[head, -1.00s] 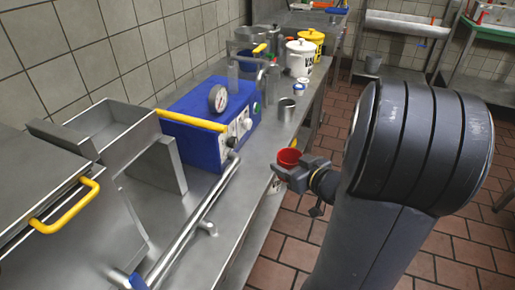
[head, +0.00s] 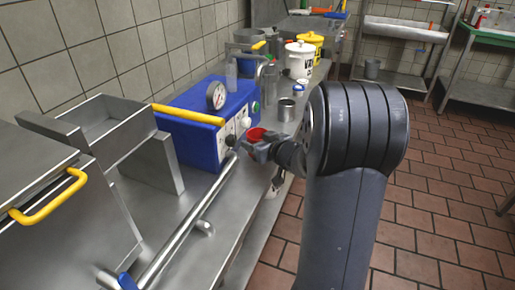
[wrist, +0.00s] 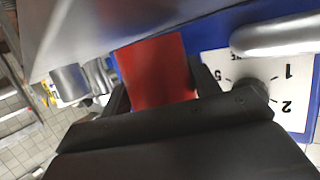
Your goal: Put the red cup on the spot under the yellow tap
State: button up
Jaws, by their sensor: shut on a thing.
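The red cup (head: 257,133) is held in my gripper (head: 260,148), above the counter edge beside the blue machine. My gripper is shut on it, and its dark fingers hide the lower part in the head view. In the wrist view the red cup (wrist: 157,68) stands between the two fingers, close to a white numbered dial plate (wrist: 262,72). A metal pipe with a yellow end (head: 259,46), which may be the yellow tap, stands behind the blue machine. I cannot make out the spot under it.
A metal cup (head: 286,110), a white bucket (head: 299,60) and a yellow bucket (head: 317,40) stand further back. A metal rail (head: 190,222) runs along the near counter.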

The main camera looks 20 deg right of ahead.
jog(key=shift+f, duration=0.45)
jog(key=shift+f, duration=0.15)
jog(key=o, duration=1)
jog(key=shift+c, duration=0.2)
jog(key=shift+s+d+r, duration=0.1)
jog(key=shift+s+r, duration=0.2)
jog(key=p+v, duration=0.3)
jog(key=v, duration=0.8)
jog(key=shift+s, duration=0.25)
